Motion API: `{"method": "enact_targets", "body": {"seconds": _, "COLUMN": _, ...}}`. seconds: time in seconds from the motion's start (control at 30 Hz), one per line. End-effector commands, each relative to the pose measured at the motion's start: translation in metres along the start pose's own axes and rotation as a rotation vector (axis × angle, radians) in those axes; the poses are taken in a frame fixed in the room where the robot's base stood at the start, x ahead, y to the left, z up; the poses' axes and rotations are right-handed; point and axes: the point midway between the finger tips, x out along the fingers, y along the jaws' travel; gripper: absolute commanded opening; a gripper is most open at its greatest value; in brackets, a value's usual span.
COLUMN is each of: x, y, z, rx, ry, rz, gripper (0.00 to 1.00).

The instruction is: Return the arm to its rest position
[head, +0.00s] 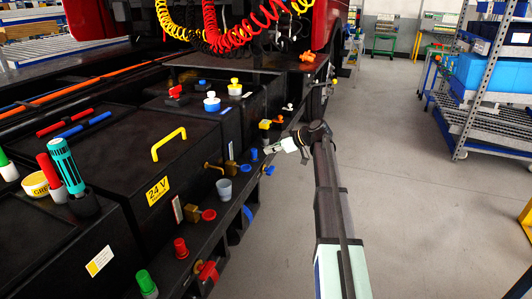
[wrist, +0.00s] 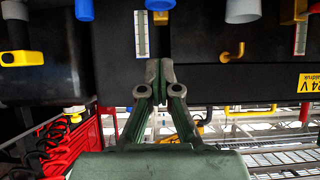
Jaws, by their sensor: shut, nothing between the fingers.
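My gripper (head: 270,149) is at the end of my arm, close to the side of a black truck chassis in the head view. It points left toward the row of coloured fittings there. In the wrist view my gripper (wrist: 158,72) is shut, with its fingertips together and nothing between them. The black chassis side (wrist: 200,70) lies beyond the fingertips; whether they touch it I cannot tell. My arm runs from the bottom of the head view up to the gripper.
A black box with a yellow handle (head: 169,143) and a grey cup (head: 224,188) are left of my arm. Red and yellow coiled hoses (head: 240,35) hang at the back. A wheeled shelf with blue bins (head: 480,75) stands right. The grey floor (head: 420,200) between is clear.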

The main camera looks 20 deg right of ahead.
Motion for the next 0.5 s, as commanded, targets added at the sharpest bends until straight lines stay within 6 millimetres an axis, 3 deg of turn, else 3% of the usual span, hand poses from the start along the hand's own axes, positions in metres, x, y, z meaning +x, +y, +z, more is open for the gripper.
{"method": "enact_targets", "body": {"seconds": 0.5, "x": -0.0001, "y": 0.0001, "z": -0.0002, "rx": 0.036, "ry": 0.000, "rz": 0.001, "gripper": 0.00}}
